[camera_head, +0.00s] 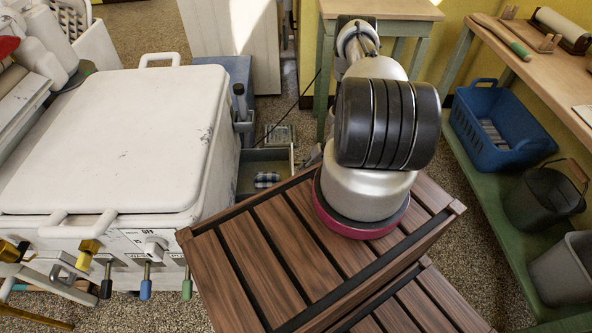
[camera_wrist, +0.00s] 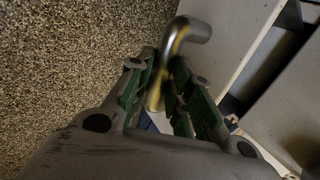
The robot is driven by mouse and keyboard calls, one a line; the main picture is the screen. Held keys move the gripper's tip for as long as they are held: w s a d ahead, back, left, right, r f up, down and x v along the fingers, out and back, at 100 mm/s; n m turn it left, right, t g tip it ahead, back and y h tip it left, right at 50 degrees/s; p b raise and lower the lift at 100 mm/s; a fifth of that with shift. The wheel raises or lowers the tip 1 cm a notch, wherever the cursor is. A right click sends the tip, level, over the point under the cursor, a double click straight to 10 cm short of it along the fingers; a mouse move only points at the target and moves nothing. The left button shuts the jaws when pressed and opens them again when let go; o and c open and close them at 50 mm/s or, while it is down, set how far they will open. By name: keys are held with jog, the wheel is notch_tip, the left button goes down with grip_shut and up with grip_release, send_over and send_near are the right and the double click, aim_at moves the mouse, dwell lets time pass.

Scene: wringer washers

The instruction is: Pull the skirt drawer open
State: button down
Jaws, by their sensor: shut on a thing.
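The skirt drawer (camera_head: 256,158) stands out from the right side of the white washer (camera_head: 110,130) in the head view, with its inside showing. A blue-and-white checked thing (camera_head: 267,180) lies in it. In the wrist view a bent, shiny metal handle (camera_wrist: 190,32) stands beside a pale grey panel (camera_wrist: 230,35). My gripper (camera_wrist: 165,85) is shut on this handle, with its green-padded fingers on either side of the bar.
A slatted brown wooden top (camera_head: 300,250) lies in front of and below my arm. A green-legged table (camera_head: 385,10) stands behind it. At right a bench holds a blue basket (camera_head: 495,150) and grey buckets on its lower shelf. Speckled floor shows between.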

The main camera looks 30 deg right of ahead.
jog(key=shift+s+d, duration=0.25)
jog(key=shift+d, duration=0.25)
jog(key=c, duration=1.3)
grip_release()
jog(key=v, duration=1.2)
